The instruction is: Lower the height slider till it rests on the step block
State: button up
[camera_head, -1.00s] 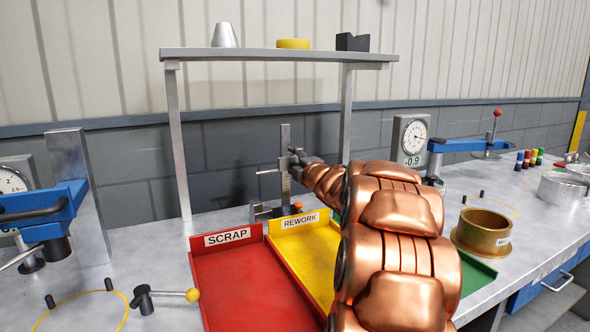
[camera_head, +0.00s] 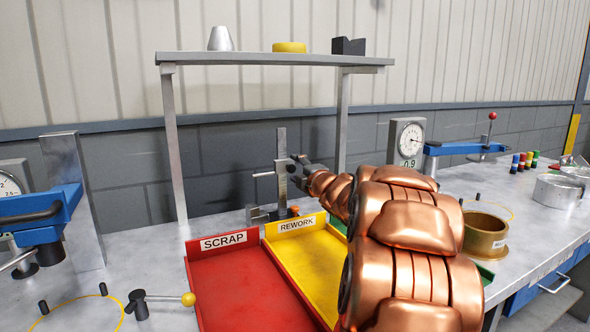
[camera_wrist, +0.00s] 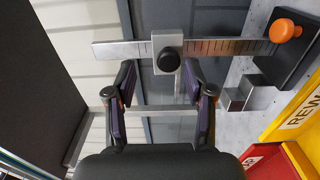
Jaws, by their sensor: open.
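The height gauge has an upright metal post (camera_head: 281,146) with a slider (camera_head: 281,178) partway up and a thin arm pointing left. In the wrist view the gauge appears turned sideways; the slider (camera_wrist: 166,42) has a black knob and sits on the graduated post (camera_wrist: 225,46). The grey step block (camera_wrist: 247,92) lies beside the base; it also shows in the head view (camera_head: 258,215), below the slider and apart from it. In the head view my gripper (camera_head: 299,165) is at slider height.
The gauge base has an orange knob (camera_wrist: 284,30). The red SCRAP tray (camera_head: 240,285) and yellow REWORK tray (camera_head: 310,262) lie in front. A shelf frame (camera_head: 275,58) stands over the gauge. A dial gauge (camera_head: 408,138) and brass ring (camera_head: 484,238) are to the right.

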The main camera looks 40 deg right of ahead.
jog(key=shift+v, duration=2.5)
jog(key=shift+a+r, duration=0.1)
